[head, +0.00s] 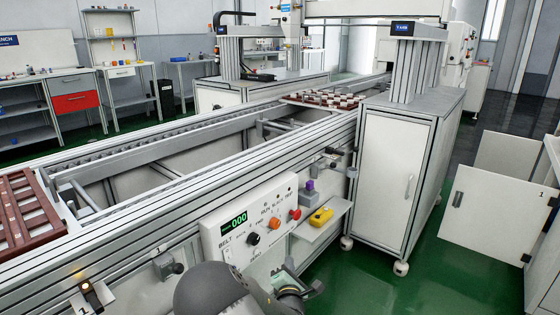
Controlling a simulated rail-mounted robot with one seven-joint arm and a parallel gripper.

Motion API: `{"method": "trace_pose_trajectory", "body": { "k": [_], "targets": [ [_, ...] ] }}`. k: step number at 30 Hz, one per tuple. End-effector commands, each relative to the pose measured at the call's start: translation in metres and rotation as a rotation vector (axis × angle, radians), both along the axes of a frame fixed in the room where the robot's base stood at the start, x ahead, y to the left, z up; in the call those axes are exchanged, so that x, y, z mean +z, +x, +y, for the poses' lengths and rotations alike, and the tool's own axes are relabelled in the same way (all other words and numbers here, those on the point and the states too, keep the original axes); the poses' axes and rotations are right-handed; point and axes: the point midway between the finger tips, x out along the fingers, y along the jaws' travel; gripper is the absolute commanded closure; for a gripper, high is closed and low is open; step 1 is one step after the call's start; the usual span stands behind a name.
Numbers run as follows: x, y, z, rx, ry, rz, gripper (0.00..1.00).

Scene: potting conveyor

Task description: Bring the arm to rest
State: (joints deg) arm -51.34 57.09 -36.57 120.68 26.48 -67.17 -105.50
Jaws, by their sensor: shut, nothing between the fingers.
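My arm shows at the bottom centre of the head view as a dark grey rounded link. My gripper (314,289) is beside it to the right, low in front of the control panel (258,222). It is small and partly hidden by my own arm. It is shut, and I see nothing held in it. It appears apart from the conveyor and above the green floor.
A conveyor (160,200) runs from lower left to the back, with brown trays (22,215) on it. A small shelf (318,232) holds a yellow item (321,217). A white cabinet (395,170) stands right of the conveyor.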

Motion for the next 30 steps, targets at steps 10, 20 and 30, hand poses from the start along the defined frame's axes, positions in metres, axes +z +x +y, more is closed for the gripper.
{"method": "trace_pose_trajectory", "body": {
  "k": [10, 20, 30],
  "targets": [
    [0.17, -0.081, -0.075, -0.506, 1.059, 0.617, 1.0],
    [0.351, -0.246, -0.098, -1.11, 1.591, 0.924, 1.0],
    [0.442, -0.368, -0.126, -1.614, 1.667, 0.837, 1.0]
  ]
}}
